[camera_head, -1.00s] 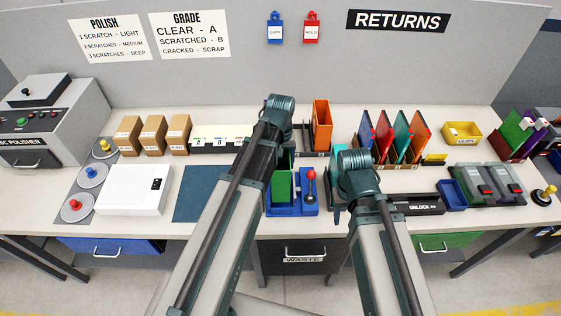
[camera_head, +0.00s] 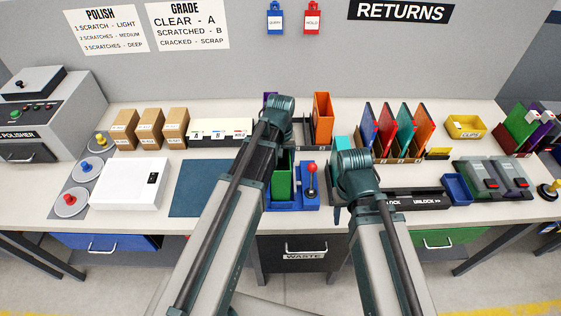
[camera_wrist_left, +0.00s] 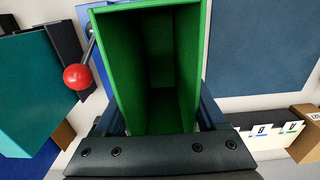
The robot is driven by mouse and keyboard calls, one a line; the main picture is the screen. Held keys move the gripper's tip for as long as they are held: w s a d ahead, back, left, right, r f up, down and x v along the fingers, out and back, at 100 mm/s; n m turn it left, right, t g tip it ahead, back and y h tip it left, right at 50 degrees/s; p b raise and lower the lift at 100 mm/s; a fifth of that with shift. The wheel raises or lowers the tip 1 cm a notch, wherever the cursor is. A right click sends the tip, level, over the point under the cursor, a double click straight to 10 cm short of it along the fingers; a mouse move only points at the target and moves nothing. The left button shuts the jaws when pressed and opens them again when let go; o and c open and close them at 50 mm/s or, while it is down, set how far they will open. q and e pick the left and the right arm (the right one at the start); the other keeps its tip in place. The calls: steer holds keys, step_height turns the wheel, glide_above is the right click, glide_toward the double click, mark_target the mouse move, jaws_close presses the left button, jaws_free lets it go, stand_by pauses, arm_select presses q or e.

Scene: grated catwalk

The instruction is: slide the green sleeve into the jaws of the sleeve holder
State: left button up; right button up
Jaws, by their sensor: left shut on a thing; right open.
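The green sleeve (camera_head: 284,176) is an open-topped, upright box at the middle of the bench, partly hidden by my left arm in the head view. In the left wrist view I look down into the empty sleeve (camera_wrist_left: 105,50). My left gripper (camera_wrist_left: 158,118) is shut on its near wall. The blue sleeve holder (camera_head: 306,201), with a red-knobbed lever (camera_head: 311,168), is directly beside and below the sleeve. Its jaws are hidden, so I cannot tell whether the sleeve is between them. My right gripper (camera_head: 338,207) is open, mostly hidden by its wrist, right of the holder.
A blue mat (camera_head: 199,187) and white box (camera_head: 130,184) lie left. An orange sleeve (camera_head: 322,118) stands behind the holder. Coloured folders (camera_head: 396,132) and a black lock/unlock unit (camera_head: 412,200) are to the right. Bare bench lies along the front edge.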

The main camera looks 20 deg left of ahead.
arm_select(q)
steer(key=shift+f+b, duration=0.85)
steer(key=shift+f, duration=0.15)
steer(key=o, duration=1.3)
steer(key=shift+r, duration=0.15)
step_height(320, 180, up, 8)
steer(key=p, duration=0.8)
